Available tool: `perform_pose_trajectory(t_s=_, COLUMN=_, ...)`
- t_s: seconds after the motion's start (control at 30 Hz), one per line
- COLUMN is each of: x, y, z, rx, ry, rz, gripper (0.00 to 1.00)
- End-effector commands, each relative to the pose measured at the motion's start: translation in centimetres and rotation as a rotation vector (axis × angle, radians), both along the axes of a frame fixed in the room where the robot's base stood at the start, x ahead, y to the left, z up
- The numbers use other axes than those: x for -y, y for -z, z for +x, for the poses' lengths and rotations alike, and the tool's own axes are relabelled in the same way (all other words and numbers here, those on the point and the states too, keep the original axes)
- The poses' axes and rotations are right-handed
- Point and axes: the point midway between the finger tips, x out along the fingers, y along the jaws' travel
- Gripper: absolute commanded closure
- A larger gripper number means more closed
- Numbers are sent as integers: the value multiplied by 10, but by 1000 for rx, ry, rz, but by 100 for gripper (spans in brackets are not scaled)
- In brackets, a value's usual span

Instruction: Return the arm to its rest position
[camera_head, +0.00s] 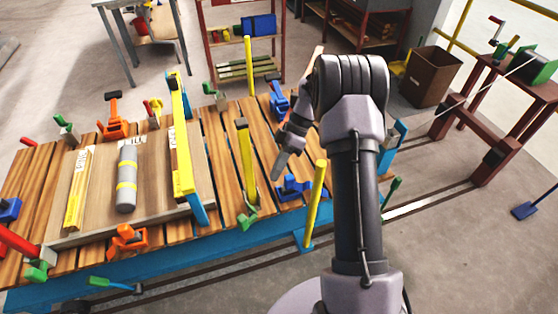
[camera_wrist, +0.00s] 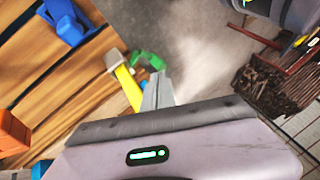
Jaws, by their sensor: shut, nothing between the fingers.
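My arm rises at the right of the head view and bends at the top, over the slatted wooden table's right part. My gripper (camera_head: 279,168) hangs from it, pointing down and left over the table's right end. In the wrist view the gripper's fingers (camera_wrist: 158,90) are together with nothing between them. The slatted table (camera_head: 222,150) has a blue frame. I cannot tell the exact height of the fingertips above the slats.
A wooden board on the table holds a grey cylinder with yellow bands (camera_head: 127,175) and a yellow-edged strip (camera_head: 78,190). Yellow posts (camera_head: 246,160) (camera_head: 316,200) and blue clamps (camera_head: 293,187) stand near my gripper. A brown bin (camera_head: 430,78) and a dark red stand (camera_head: 470,130) are at right.

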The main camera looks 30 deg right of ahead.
Motion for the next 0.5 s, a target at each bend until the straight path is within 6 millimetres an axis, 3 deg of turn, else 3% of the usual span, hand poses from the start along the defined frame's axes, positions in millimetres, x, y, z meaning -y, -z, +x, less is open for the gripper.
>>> perform_pose_trajectory(t_s=0.13, x=8, y=-12, z=3, rx=1, ry=-1, rz=-1, gripper=100)
perform_pose_trajectory(t_s=0.5, x=10, y=-13, z=4, rx=1, ry=-1, rz=0, gripper=100)
